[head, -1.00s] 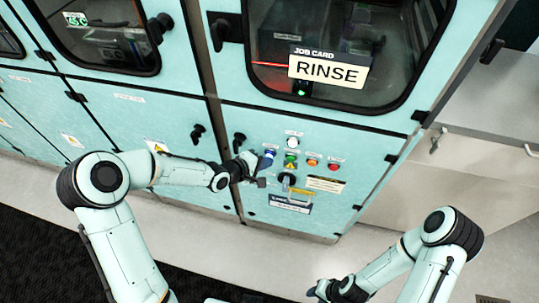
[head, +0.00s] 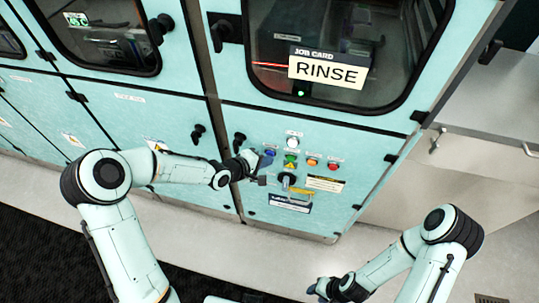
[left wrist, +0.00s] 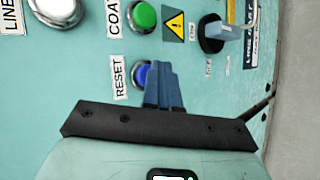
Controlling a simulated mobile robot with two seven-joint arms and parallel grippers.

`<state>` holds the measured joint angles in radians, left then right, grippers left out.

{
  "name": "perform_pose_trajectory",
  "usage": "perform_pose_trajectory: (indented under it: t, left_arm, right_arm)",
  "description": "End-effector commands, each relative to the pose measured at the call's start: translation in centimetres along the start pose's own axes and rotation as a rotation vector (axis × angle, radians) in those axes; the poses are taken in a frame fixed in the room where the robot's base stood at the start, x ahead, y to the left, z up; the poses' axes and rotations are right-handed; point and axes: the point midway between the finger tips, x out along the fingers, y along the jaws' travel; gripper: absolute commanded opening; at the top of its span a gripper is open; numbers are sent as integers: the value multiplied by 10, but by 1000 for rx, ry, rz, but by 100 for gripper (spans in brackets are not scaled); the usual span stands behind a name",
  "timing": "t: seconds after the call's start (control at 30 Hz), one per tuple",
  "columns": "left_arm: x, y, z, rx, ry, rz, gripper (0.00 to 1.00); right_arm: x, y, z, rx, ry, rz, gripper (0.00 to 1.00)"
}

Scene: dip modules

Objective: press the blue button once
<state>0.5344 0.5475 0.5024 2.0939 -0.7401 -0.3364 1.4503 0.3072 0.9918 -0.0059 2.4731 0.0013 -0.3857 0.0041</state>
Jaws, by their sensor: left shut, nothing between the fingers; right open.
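The blue button (head: 269,153) is on the control panel of the right-hand teal cabinet, at the left of the button group. In the left wrist view the blue button (left wrist: 139,76) sits beside a RESET label and is partly hidden by my fingers. My left gripper (head: 262,164) is shut and empty, with its tips right at the button. In the left wrist view its blue-grey fingers (left wrist: 162,72) overlap the button's edge; I cannot tell whether they touch it. My right gripper (head: 316,291) is open at the bottom, far from the panel.
Around it are a white button (head: 292,142), a green button (head: 291,158), an orange button (head: 312,162), a red button (head: 333,166) and a black rotary switch (head: 286,179). A black door handle (head: 239,139) stands out to the left. A RINSE card (head: 326,70) is on the window above.

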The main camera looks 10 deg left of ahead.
Motion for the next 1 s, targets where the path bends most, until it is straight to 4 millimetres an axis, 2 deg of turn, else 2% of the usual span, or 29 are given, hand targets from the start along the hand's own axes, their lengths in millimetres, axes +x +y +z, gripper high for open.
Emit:
perform_pose_trajectory:
  t: [0.27, 0.67, 1.0]
  left_arm:
    - [-10, -7, 6, 1, 2, 1, 0]
    - [-13, -9, 9, 0, 1, 0, 0]
    - [-36, -26, 25, 0, 1, 0, 0]
  right_arm:
    - [3, 2, 2, 1, -3, 1, 40]
    - [4, 2, 2, 1, -3, 1, 40]
    - [9, 5, 5, 3, -7, 3, 40]
